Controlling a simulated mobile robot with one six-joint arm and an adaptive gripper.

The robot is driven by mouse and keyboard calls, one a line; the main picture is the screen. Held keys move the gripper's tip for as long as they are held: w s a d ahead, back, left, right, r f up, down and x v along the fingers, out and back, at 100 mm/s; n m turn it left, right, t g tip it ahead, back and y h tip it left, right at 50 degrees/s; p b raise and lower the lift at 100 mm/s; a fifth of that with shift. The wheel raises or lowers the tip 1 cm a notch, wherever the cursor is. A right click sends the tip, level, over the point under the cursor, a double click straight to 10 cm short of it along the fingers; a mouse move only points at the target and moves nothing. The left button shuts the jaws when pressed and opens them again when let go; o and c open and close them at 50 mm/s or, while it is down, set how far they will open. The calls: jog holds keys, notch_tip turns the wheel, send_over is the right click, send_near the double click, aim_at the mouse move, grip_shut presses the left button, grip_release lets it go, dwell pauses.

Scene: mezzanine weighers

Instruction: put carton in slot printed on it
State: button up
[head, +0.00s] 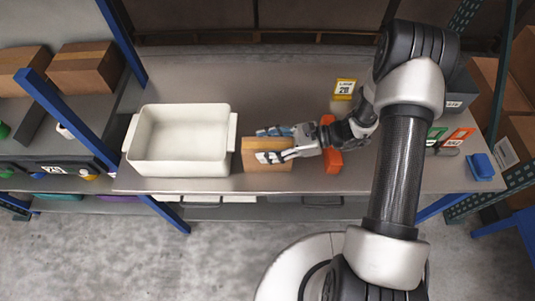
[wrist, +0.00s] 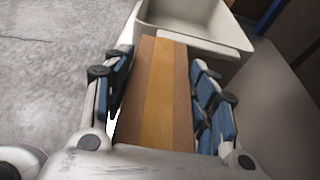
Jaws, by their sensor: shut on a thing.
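My gripper (head: 275,143) is shut on a brown carton (head: 253,155) with a lighter tape strip along it. In the wrist view the carton (wrist: 160,95) lies between the two blue-padded fingers. The carton is just right of the white bin, over or on the shelf; I cannot tell whether it touches the shelf. No print is readable on its visible faces.
An empty white bin (head: 181,109) stands left on the steel shelf (head: 270,75); it also shows ahead of the carton in the wrist view (wrist: 195,38). An orange block (head: 329,158) is beside my wrist. A blue object (head: 480,166) lies at right. Blue posts (head: 70,120) bound the left.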

grip_shut()
jog(key=shift+r, duration=0.1)
